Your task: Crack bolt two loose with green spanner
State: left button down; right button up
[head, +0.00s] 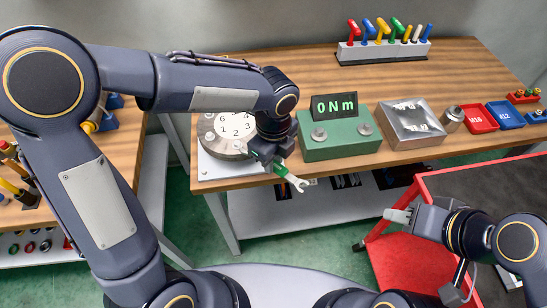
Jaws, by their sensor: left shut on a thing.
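My left gripper (270,157) is shut on a green spanner (281,169). The spanner's silver open jaw points down and right, past the bench's front edge and apart from any bolt. A round flange (208,150) with a white face numbered 1 to 6 sits on a pale plate at the left end of the bench. Several bolts show on its left side.
A green tester (341,141) with a display reading 0 Nm (335,106) stands right of the flange. Beyond are a metal box (410,123), a red M16 tray (477,118) and a blue tray (505,114). A tool rack (383,51) stands behind. A red cart (400,250) is at right.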

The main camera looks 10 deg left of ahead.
pick_arm(q)
jog(key=shift+r, duration=0.15)
jog(key=shift+r+p, duration=1.4)
